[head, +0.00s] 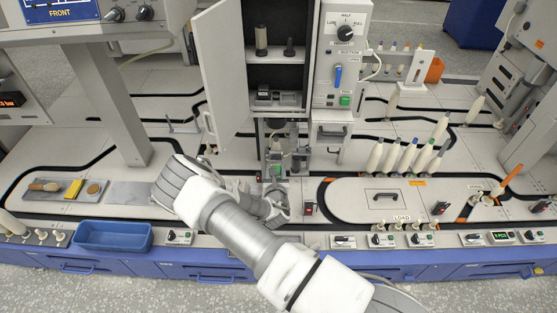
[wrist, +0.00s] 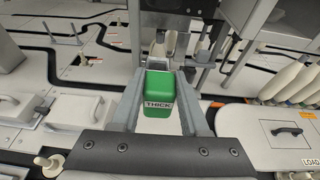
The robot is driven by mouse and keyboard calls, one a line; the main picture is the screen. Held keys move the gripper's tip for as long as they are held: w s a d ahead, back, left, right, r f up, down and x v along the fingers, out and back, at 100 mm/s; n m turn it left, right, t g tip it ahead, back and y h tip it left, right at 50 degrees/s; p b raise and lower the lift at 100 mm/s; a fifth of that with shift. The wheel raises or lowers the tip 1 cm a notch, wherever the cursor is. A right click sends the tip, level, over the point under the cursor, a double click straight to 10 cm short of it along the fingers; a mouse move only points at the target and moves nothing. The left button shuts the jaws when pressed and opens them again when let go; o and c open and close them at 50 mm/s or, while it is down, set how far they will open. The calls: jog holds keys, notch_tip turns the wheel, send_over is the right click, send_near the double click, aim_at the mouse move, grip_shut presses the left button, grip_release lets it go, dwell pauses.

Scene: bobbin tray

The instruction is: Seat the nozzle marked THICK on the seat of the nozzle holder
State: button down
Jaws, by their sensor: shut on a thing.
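The nozzle marked THICK (wrist: 160,95) is a green block with a dark lettered label, seen in the wrist view between my fingers. My gripper (wrist: 160,112) is shut on it, one finger on each side. In the head view my gripper (head: 277,190) is low in front of the open cabinet, partly hidden by my own arm. A grey bracketed fixture (head: 285,135) under the cabinet, probably the nozzle holder, lies just beyond the gripper. In the wrist view its metal parts (wrist: 165,45) show behind the nozzle. Its seat is not clearly visible, and I cannot tell whether the nozzle touches it.
The cabinet door (head: 225,70) stands open on the left, with a control box (head: 342,60) on the right. Several white bobbins (head: 405,157) stand to the right. A blue bin (head: 113,236) and a grey tray (head: 50,198) are at left.

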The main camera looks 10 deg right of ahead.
jog(key=shift+w+a+f, duration=0.15)
jog(key=shift+a+f, duration=0.05)
jog(key=shift+f, duration=0.8)
jog(key=shift+w, duration=0.15)
jog(key=w+d+b, duration=0.1)
jog(key=w, duration=0.3)
jog(key=w+d+b, duration=0.1)
jog(key=w+b, duration=0.1)
jog(key=w, duration=0.3)
jog(key=w+d+b, duration=0.1)
jog(key=w, duration=0.4)
jog(key=shift+w+a+f+b, duration=0.1)
jog(key=shift+w+f+b, duration=0.1)
jog(key=shift+f+b, duration=0.4)
jog(key=shift+b, duration=0.45)
jog(key=shift+f+b, duration=1.05)
jog(key=shift+b, duration=0.15)
jog(key=shift+c, duration=1.7)
grip_release()
